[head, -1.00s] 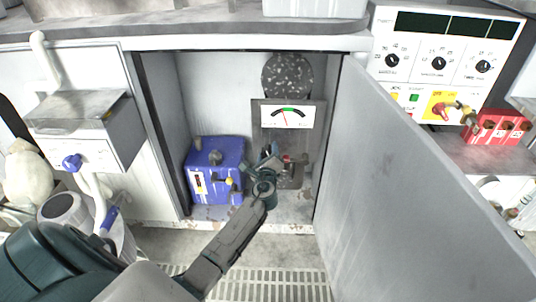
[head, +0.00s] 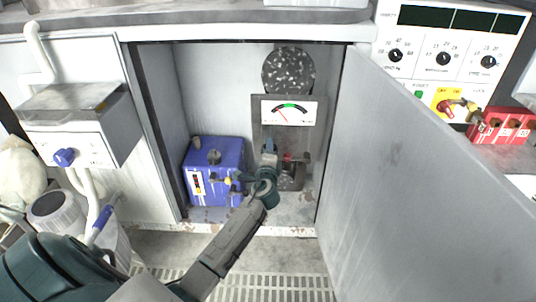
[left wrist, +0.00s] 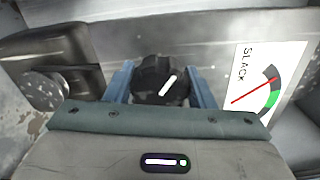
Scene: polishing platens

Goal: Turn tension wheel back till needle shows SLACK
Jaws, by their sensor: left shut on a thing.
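The tension wheel (left wrist: 160,80) is a dark knob with a white mark, seen in the left wrist view between the blue fingers of my left gripper (left wrist: 163,88), which is shut on it. In the head view my left gripper (head: 268,160) reaches into the cabinet below the gauge and hides most of the wheel. The gauge (head: 288,113) has a white face, a dark arc with a green middle and a red needle tilted left. In the left wrist view the gauge (left wrist: 262,95) shows the needle on the dark part at the SLACK side of the green. My right gripper is out of view.
A blue box (head: 222,160) stands left of my gripper in the cabinet. A speckled dark disc (head: 288,72) is above the gauge. The open door (head: 400,180) bounds the right side. A grey block with a round metal knob (left wrist: 45,85) is left of the wheel.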

